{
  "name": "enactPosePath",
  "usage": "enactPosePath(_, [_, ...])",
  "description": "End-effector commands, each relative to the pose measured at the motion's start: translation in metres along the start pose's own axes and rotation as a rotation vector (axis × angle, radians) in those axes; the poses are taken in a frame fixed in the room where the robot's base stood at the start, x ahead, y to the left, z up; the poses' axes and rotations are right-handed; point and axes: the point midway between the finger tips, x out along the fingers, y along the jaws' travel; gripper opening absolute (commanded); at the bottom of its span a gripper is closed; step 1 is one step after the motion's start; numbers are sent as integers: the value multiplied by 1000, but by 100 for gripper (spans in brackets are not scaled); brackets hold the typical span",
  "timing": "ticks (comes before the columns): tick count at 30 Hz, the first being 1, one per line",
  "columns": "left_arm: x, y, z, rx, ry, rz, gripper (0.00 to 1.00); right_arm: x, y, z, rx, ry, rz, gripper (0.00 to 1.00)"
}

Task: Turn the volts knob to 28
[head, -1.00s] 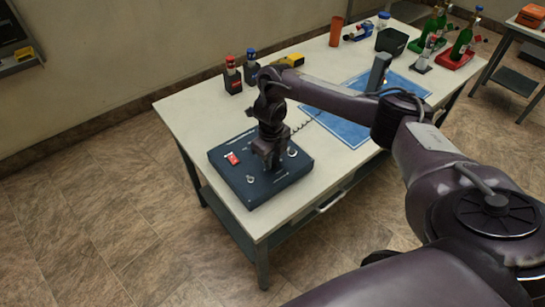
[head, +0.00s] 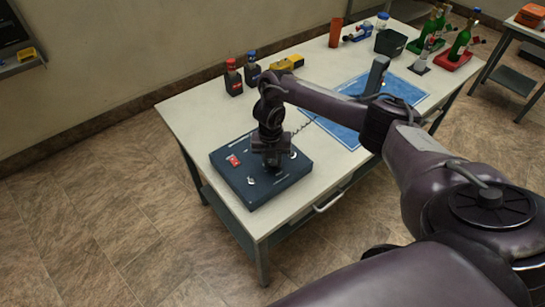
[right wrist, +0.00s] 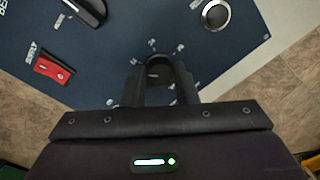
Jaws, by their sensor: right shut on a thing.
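The dark blue control box (head: 225,187) sits on the near end of the white table. My right gripper (head: 271,167) points straight down on the middle of the box. In the right wrist view its two fingers (right wrist: 158,76) are shut on a dark round knob (right wrist: 158,67), one on each side. Small white marks ring this knob on the panel (right wrist: 112,75). I cannot read the numbers, the knob's name or its pointer; the fingers hide part of the dial. My left gripper is not in view.
The box has a red supply switch (right wrist: 52,68) and a silver-ringed knob (right wrist: 215,14). Two dark bottles (head: 233,78) with red and blue caps stand behind the box.

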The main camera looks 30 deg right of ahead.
Motion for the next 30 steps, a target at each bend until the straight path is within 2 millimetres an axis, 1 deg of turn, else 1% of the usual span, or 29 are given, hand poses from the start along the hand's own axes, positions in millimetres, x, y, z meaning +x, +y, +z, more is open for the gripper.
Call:
enactPosePath(1, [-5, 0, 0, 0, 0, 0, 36, -2, 0, 0, 45, 2, -1, 4])
enactPosePath(30, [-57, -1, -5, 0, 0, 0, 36, -3, -1, 1, 966, 43, -1, 4])
